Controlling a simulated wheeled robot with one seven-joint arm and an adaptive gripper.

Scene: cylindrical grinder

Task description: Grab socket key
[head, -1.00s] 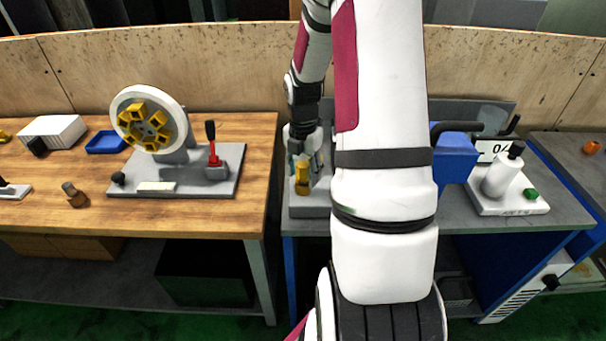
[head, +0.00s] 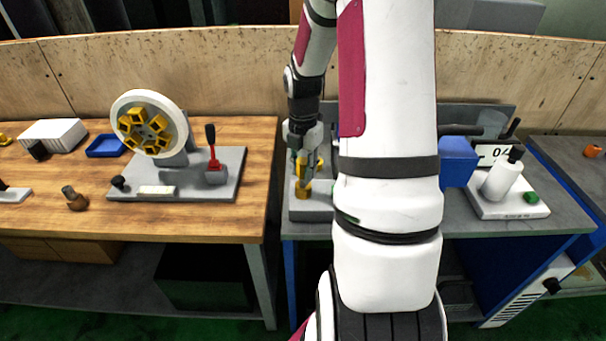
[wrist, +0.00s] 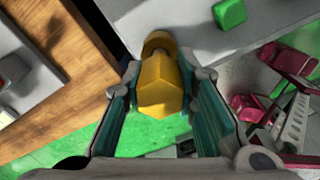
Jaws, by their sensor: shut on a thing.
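The yellow socket key (wrist: 163,84) sits between the two fingers of my gripper (wrist: 168,95) in the wrist view, with a hexagonal end toward the camera and a rounder yellow part beyond it. The finger pads touch or nearly touch its sides. In the head view my gripper (head: 308,160) points down over the grey base at the left end of the grey-topped bench. The yellow key (head: 303,190) shows at and below the fingers there. My arm hides part of this spot, and I cannot tell whether the key still rests on the base.
A wooden table (head: 262,150) on the left holds a fixture with a white-rimmed wheel (head: 150,124) and a red lever (head: 214,165). A blue block (head: 458,162), a white bottle (head: 502,180) and a green button (head: 530,196) stand right of my arm.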

